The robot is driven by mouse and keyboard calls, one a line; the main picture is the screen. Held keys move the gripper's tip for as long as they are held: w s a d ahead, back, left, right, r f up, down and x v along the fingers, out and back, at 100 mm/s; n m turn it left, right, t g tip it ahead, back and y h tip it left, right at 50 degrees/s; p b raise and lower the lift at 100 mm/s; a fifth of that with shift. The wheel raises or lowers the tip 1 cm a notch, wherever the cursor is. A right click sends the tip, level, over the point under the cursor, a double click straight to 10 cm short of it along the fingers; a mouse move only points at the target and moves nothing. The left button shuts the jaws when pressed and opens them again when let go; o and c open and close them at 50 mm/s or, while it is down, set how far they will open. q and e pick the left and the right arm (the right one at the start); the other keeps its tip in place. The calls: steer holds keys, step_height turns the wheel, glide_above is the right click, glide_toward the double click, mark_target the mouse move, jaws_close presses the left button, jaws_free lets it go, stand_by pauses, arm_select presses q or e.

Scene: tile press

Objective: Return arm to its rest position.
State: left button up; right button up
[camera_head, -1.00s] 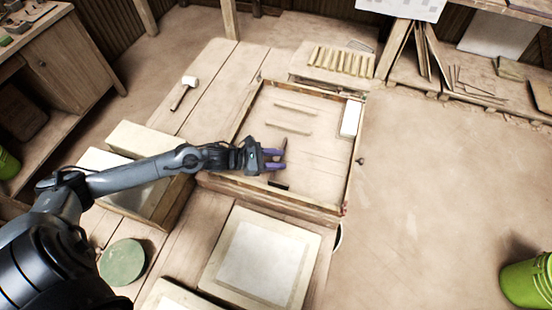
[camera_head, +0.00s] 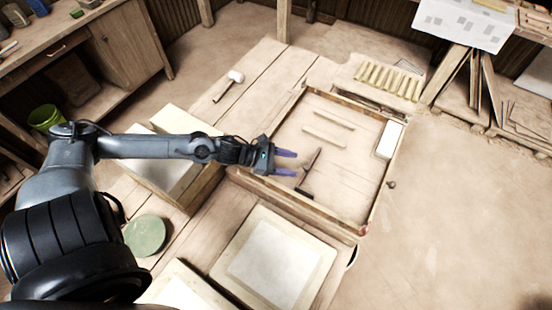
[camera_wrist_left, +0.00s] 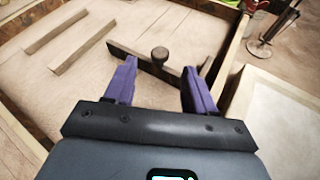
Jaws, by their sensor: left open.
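My left gripper (camera_head: 287,163) is open and empty, its purple fingers apart over the near left part of a shallow wooden frame (camera_head: 290,220). In the left wrist view the gripper (camera_wrist_left: 160,88) shows both fingers spread. A dark bar with a round knob (camera_wrist_left: 158,54) lies in the frame beyond the fingertips; in the head view this bar (camera_head: 310,168) lies just right of the fingers. I cannot tell whether the fingers touch it. My right gripper is not in view.
Two wooden strips (camera_head: 333,119) and a white block (camera_head: 389,140) lie in the frame. A pale square slab (camera_head: 268,262) lies in front of it, a green disc (camera_head: 145,235) to the left. A mallet (camera_head: 235,76) lies behind. Floor at the right is clear.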

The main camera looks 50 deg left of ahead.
arm_select(q)
steer(key=shift+p+v, duration=0.7)
steer(key=shift+v, duration=1.45)
steer(key=shift+s+d+f+n+t, duration=0.2)
steer(key=shift+d+n+t, duration=0.1)
steer(key=shift+d+n, duration=0.1)
steer(key=d+n+t, duration=0.1)
steer(key=d+n, duration=0.1)
steer(key=d+n+t, duration=0.1)
steer(key=d+n, duration=0.1)
steer(key=d, duration=0.1)
steer(key=s+d+n+y, duration=0.1)
steer(key=d+n, duration=0.1)
steer(key=d, duration=0.1)
steer(key=shift+r+t, duration=0.35)
steer(key=shift+t, duration=0.05)
steer(key=s+d+n+g+y, duration=0.15)
steer(key=d+n+y, duration=0.35)
steer(key=n, duration=1.2)
steer(key=s+f+n+g+y, duration=0.2)
steer(key=s+n+g, duration=0.8)
steer(key=n, duration=0.9)
steer(key=w+p+v, duration=0.2)
steer(key=p+v, duration=1.1)
steer(key=w+r+p+v, duration=0.1)
steer(key=w+p+v, duration=0.2)
steer(key=p+v, duration=1.1)
steer(key=shift+d+n+t, duration=0.3)
steer(key=shift+t, duration=0.15)
